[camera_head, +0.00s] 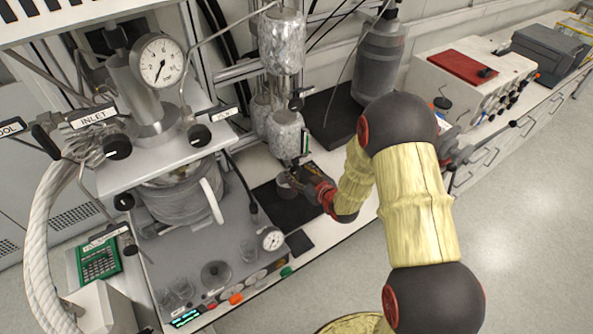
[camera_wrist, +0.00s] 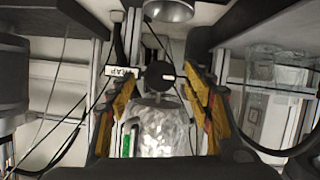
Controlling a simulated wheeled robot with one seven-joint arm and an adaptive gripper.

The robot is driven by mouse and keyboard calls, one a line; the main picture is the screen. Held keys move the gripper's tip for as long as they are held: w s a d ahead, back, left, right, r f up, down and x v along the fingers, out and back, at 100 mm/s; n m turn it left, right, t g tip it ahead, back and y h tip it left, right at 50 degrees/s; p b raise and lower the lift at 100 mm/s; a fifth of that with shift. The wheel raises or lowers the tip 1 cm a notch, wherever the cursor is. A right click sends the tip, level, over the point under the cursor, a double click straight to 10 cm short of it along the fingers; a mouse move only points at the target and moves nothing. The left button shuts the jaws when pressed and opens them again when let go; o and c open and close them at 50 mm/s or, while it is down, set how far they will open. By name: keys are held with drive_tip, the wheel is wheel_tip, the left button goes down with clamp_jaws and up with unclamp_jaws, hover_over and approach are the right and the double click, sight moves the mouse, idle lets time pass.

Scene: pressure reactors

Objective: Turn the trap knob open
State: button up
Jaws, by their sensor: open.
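The trap knob (camera_wrist: 160,75) is a round black knob with a small white mark, in the middle of the wrist view. A white TRAP label (camera_wrist: 122,72), its letters upside down, is just left of it. My gripper (camera_wrist: 160,90) is open, with one yellow-and-red finger on each side of the knob in the picture. I see no contact, and cannot tell how far the fingertips are from it in depth. In the head view my gripper (camera_head: 303,178) is below the foil-wrapped cylinders, and I cannot make out the trap knob for certain there.
A foil-wrapped cylinder (camera_wrist: 160,130) lies between the fingers in the wrist view. In the head view, a reactor with a pressure gauge (camera_head: 158,61) stands at left, and a grey bottle (camera_head: 379,62) behind my arm. Thin tubes and cables run close to the gripper.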

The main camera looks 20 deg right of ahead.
drive_tip(key=shift+x, duration=1.35)
drive_tip(key=shift+c, duration=0.6)
drive_tip(key=c, duration=1)
